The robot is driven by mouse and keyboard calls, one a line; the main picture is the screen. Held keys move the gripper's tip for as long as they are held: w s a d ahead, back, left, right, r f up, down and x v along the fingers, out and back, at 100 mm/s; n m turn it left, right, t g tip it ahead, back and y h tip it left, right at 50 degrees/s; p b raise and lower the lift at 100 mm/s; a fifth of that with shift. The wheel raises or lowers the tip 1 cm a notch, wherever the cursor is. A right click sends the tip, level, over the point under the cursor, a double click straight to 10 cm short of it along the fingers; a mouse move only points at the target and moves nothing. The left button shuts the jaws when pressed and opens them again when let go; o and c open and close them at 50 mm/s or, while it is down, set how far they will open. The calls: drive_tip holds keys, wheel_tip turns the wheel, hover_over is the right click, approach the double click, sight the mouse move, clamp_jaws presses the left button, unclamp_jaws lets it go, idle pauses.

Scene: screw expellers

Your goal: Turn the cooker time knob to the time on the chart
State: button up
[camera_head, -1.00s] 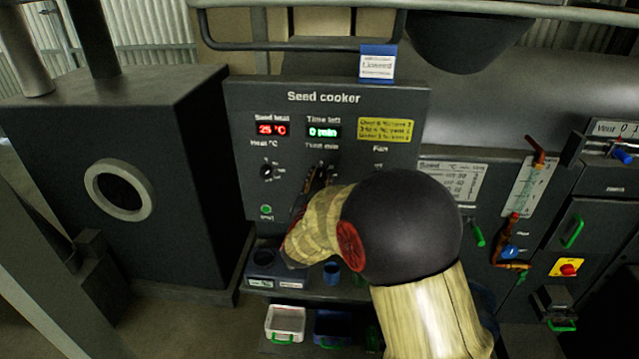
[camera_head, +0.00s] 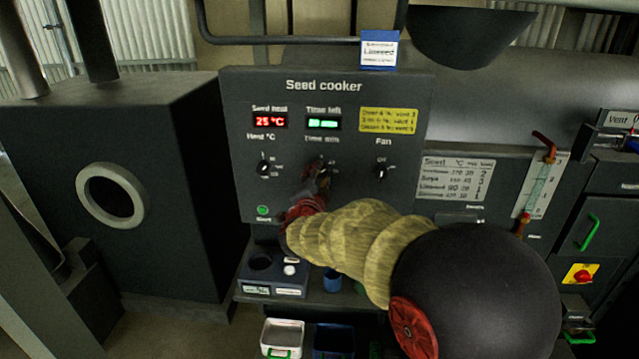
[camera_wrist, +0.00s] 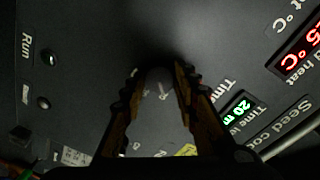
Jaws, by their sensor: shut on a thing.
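The seed cooker panel (camera_head: 345,100) stands upright facing me. Its time knob (camera_wrist: 158,82) is between the fingers of my gripper (camera_wrist: 160,88), which is shut on it; in the head view my gripper (camera_head: 321,180) covers most of the knob. The time display (camera_head: 323,122) is lit green and reads 20 in the wrist view (camera_wrist: 240,107). The chart (camera_head: 456,178) is right of the panel; its linseed row seems to read 90 and 20, in small blurred print. A card (camera_head: 379,50) above the panel says Linseed.
The heat knob (camera_head: 264,170) is left of the time knob and the fan knob (camera_head: 382,173) is right of it. A yellow note (camera_head: 388,121) is at upper right. A shelf with small containers (camera_head: 283,338) lies below.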

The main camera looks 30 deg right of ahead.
drive_tip(key=shift+m, duration=0.4)
drive_tip(key=o, duration=1.2)
drive_tip(key=shift+c, duration=0.2)
drive_tip(key=shift+a, duration=0.1)
drive_tip(key=v, duration=1.2)
drive_tip(key=shift+f, duration=0.1)
